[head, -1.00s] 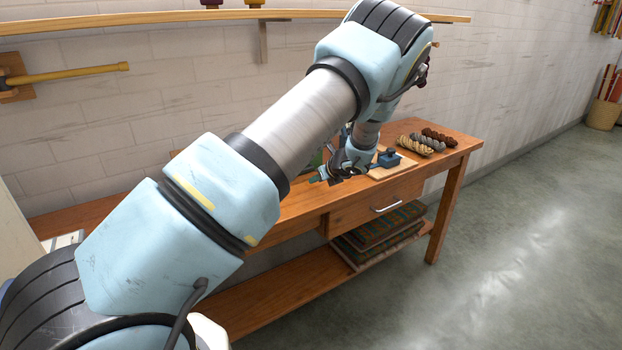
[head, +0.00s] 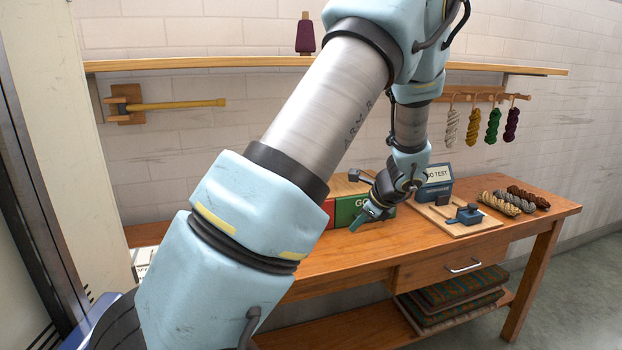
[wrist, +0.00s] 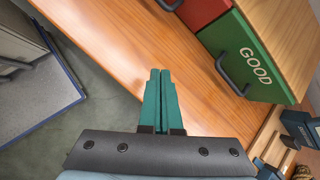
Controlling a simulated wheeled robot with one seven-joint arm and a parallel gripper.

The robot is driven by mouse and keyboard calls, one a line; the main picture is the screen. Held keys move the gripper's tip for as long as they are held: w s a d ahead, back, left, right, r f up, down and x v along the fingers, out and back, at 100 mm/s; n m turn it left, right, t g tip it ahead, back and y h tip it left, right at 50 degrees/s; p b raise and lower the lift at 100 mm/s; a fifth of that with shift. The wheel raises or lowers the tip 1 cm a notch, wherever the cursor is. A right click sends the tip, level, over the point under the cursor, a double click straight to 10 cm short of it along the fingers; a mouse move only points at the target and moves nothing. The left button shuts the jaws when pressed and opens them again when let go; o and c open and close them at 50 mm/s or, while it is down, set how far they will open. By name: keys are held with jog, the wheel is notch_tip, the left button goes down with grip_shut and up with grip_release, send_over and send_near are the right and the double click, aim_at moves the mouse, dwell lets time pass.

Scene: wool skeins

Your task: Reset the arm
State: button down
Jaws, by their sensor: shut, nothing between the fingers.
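My gripper (head: 358,222) hangs at the end of my bent arm, over the workbench (head: 400,250), in front of the drawer box. In the wrist view my gripper (wrist: 160,74) has its two green fingers pressed together with nothing between them. The bare wooden benchtop (wrist: 130,45) lies beneath and past the fingertips. My arm hides part of the wall and the bench in the head view.
A green drawer marked GOOD (wrist: 250,58) and a red drawer (wrist: 195,10) stand close by. A board with a blue device (head: 465,213), a NO TEST box (head: 436,180) and several skeins (head: 510,200) lie right. Skeins hang from a rack (head: 490,96).

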jog(key=s+a+r+n+g+h, duration=0.2)
jog(key=s+a+n, duration=0.7)
jog(key=a+n, duration=0.1)
jog(key=s+a+r+n+g+h, duration=0.2)
jog(key=s+a+r+n, duration=0.1)
jog(key=s+a+n, duration=0.7)
jog(key=n, duration=0.3)
jog(key=shift+a, duration=0.35)
jog(key=shift+r, duration=0.1)
